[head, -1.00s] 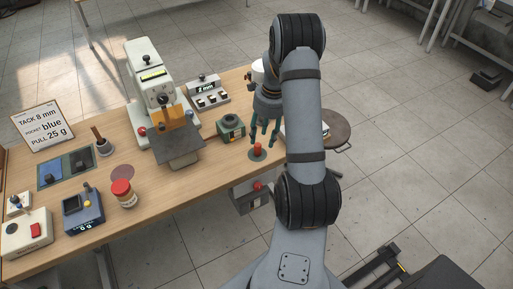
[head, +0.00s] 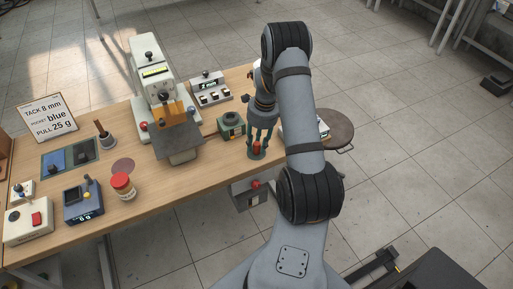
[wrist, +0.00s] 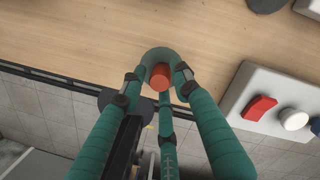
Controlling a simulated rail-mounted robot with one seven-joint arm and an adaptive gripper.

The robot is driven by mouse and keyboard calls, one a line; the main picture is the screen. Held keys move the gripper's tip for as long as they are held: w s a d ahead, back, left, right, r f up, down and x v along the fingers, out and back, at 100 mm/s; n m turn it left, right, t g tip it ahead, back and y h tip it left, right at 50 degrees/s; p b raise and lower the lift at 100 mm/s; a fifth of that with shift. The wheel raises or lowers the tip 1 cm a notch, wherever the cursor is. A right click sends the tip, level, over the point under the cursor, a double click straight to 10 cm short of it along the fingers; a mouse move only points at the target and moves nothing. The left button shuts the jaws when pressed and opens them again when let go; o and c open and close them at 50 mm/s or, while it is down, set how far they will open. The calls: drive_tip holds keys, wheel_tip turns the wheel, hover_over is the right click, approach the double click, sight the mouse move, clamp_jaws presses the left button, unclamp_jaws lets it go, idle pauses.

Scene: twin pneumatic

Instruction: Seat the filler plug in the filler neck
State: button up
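A red plug-like cylinder (head: 257,147), which I take for the filler plug, stands upright on a round grey-green pad (head: 248,154) near the table's front edge. The plug (wrist: 160,77) shows between the fingers in the wrist view. My gripper (head: 257,152) has three green fingers lowered around it. In the wrist view the fingertips of my gripper (wrist: 160,82) stand around the plug with small gaps at the sides; no firm contact shows. A green block with a round dark top (head: 231,124) sits just behind left; I cannot tell whether it holds the filler neck.
A cream press-like machine (head: 152,80) with a grey plate stands left. A small control box (head: 211,90) is behind the green block. A grey panel with a red switch (wrist: 260,106) lies right in the wrist view. A red-lidded jar (head: 123,186) stands at front left.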

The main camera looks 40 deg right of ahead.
drive_tip(key=c, duration=0.6)
clamp_jaws()
